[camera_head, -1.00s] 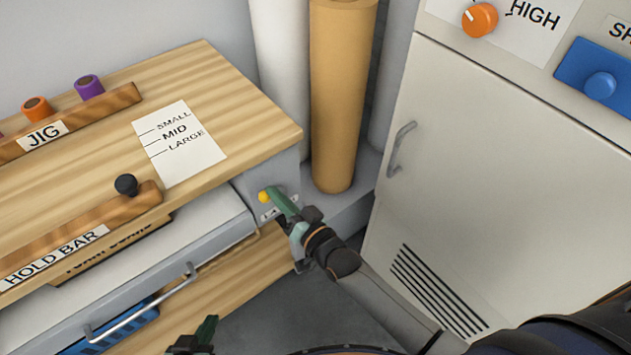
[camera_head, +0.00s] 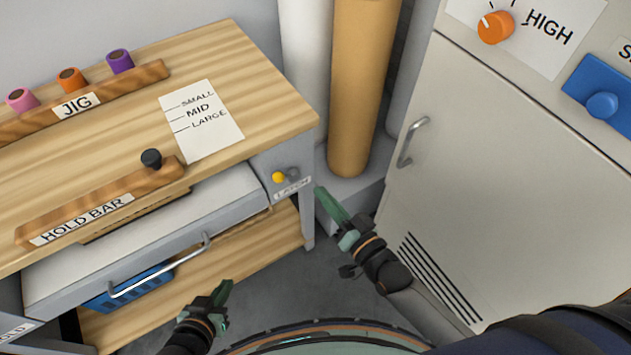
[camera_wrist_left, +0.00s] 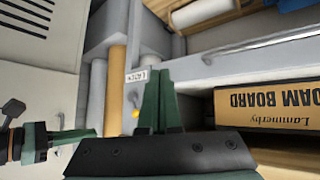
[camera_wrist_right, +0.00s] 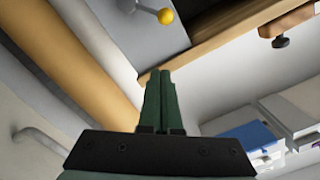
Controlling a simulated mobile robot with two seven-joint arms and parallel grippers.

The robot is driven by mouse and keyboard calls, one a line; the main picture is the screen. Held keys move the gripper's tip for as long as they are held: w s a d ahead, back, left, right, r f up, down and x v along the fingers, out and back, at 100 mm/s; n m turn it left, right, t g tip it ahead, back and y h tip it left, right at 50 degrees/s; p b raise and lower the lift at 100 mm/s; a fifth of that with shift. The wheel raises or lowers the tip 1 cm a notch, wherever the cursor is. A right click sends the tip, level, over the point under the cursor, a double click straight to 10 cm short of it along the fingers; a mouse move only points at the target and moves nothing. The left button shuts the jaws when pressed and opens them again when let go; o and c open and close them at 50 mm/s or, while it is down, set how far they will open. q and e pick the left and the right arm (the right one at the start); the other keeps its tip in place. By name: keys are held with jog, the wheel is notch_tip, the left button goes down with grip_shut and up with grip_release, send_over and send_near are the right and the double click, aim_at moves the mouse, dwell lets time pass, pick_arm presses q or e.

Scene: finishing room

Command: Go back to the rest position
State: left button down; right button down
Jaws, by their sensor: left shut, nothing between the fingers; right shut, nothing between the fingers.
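My left gripper (camera_head: 221,293) is shut and empty above the floor, in front of the bench at the lower middle of the head view. Its closed green fingers (camera_wrist_left: 160,98) show in the left wrist view. My right gripper (camera_head: 327,200) is shut and empty, just right of the bench's latch panel (camera_head: 285,178) and clear of it in the picture. Its closed fingers (camera_wrist_right: 158,98) show in the right wrist view, with the yellow latch knob (camera_wrist_right: 165,16) beyond them.
The wooden bench (camera_head: 240,75) carries a jig rack and a hold bar (camera_head: 110,200). Its drawer handle (camera_head: 165,270) sticks out toward me. A brown roll (camera_head: 362,90) stands behind my right gripper, a cabinet (camera_head: 480,150) to its right. Grey floor (camera_head: 285,270) lies open between my grippers.

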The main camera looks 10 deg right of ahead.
pick_arm(q)
jog(key=shift+s+f, duration=0.15)
jog(key=shift+s, duration=0.2)
pick_arm(e)
jog(key=shift+s+d, duration=0.1)
jog(key=shift+s, duration=0.1)
